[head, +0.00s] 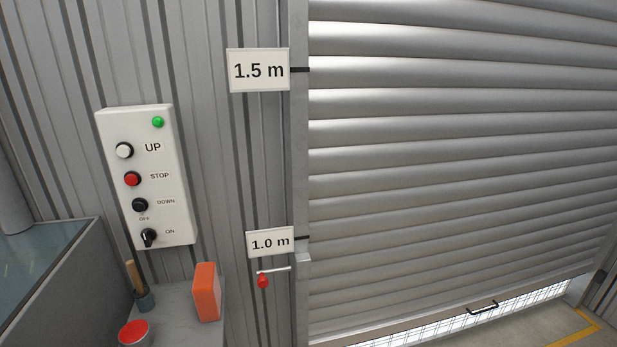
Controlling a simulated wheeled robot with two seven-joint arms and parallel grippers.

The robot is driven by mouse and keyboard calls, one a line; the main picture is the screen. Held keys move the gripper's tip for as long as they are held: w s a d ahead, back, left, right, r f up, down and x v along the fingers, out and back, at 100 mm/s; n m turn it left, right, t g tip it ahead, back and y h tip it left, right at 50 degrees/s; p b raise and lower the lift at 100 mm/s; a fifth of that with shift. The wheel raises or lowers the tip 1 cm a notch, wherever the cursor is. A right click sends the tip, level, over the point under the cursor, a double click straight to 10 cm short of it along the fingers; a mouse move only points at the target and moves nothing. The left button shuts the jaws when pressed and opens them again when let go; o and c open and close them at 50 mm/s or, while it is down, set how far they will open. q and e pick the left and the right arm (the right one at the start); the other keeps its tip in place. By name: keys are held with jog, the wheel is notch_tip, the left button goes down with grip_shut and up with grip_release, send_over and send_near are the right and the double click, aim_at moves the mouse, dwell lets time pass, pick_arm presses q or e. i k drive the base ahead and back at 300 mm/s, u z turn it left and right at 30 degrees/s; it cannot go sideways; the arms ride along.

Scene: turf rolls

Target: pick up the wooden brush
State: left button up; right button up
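A wooden stick-like handle (131,275), which looks like the wooden brush, stands upright and slightly tilted in the head view at the lower left. Its lower end is in or behind a small dark grey cup (145,301) on a grey ledge (178,308). I cannot see its bristles. Neither of my grippers is in view.
An orange block (206,292) stands right of the cup, and a red-topped round can (134,333) is in front. A white control box (148,178) hangs on the wall above. A grey tank (60,285) is at left, and a slatted shutter (460,170) fills the right.

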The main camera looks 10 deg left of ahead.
aim_at(131, 266)
jog(key=u, duration=1.35)
